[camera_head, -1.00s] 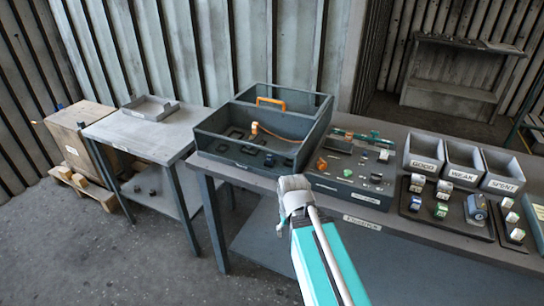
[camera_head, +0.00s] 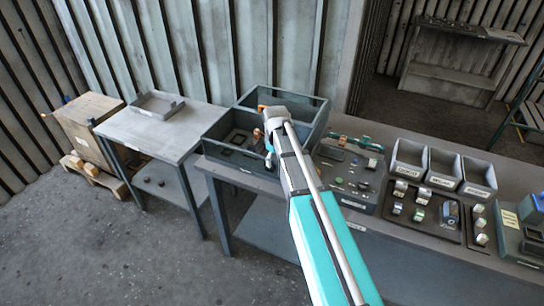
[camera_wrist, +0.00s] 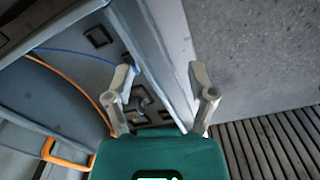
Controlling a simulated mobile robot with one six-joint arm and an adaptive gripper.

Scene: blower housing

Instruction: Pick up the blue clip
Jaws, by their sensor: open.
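I cannot make out the blue clip for certain in either view. A small grey-blue piece (camera_wrist: 142,98) lies between my fingers in the wrist view, beside dark pieces in the tray; its identity is unclear. My gripper (camera_wrist: 162,78) is open, with one finger over the tray's inside and the other beyond its wall. In the head view my gripper (camera_head: 269,150) is over the dark grey tray (camera_head: 242,160), partly hidden by my arm. A thin blue cable (camera_wrist: 75,52) runs to the left finger in the wrist view. I see nothing held.
The tray wall (camera_wrist: 155,55) passes between my fingers in the picture. An orange cable (camera_wrist: 75,83) and an orange handle (camera_wrist: 62,153) are nearby. Right of the tray stand a parts board (camera_head: 347,180) and labelled bins (camera_head: 442,170). A side table (camera_head: 150,130) stands left.

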